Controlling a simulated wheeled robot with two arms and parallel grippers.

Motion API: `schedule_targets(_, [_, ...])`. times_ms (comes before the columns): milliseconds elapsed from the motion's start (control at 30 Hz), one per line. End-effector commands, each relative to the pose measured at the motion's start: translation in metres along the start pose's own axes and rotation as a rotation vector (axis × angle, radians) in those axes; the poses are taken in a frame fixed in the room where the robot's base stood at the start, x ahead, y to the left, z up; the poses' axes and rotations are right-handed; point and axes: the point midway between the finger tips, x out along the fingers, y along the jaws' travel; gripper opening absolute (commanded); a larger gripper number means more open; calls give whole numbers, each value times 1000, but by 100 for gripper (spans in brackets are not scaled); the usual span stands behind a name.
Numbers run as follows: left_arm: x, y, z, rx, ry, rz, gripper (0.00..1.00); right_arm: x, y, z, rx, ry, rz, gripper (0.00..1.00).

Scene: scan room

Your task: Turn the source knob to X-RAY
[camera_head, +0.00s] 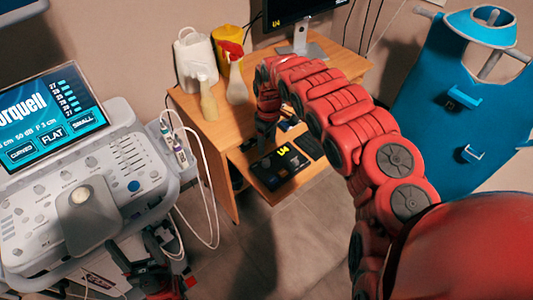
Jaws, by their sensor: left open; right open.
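I cannot make out a source knob or an X-RAY mark in this view. My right arm reaches from the lower right to the wooden desk (209,137). My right gripper (267,132) is open, fingers down, above the desk's front edge; its fingertips are small and dark here. A small pale and orange item (289,124) shows just right of the fingers; I cannot tell what it is or whether they touch. My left gripper (146,267) is open and low in front of the ultrasound console (100,190), apart from its controls.
A black box with yellow marks (279,167) and a dark keyboard (309,146) lie on the desk's lower shelf. Bottles (208,101), a white container (194,52), a yellow container (228,48) and a monitor (297,10) stand on top. A blue apron (450,120) hangs at right.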

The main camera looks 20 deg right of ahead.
Motion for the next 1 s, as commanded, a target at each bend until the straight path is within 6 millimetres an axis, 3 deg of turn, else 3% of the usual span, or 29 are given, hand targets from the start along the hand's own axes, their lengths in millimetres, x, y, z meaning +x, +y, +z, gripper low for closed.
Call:
schedule_targets(133, [-5, 0, 1, 0, 0, 0, 65, -33, 1, 0, -1, 0, 5, 69])
schedule_targets(200, [2, 0, 0, 0, 0, 0, 65, -53, 2, 0, 2, 2, 3, 69])
schedule_targets(400, [6, 0, -1, 0, 0, 0, 65, -81, 1, 0, 0, 0, 0, 69])
schedule_targets(600, [7, 0, -1, 0, 0, 0, 65, -90, 0, 0, -1, 1, 0, 69])
schedule_targets(1000, [7, 0, -1, 0, 0, 0, 65, -90, 0, 0, -1, -1, -1, 69])
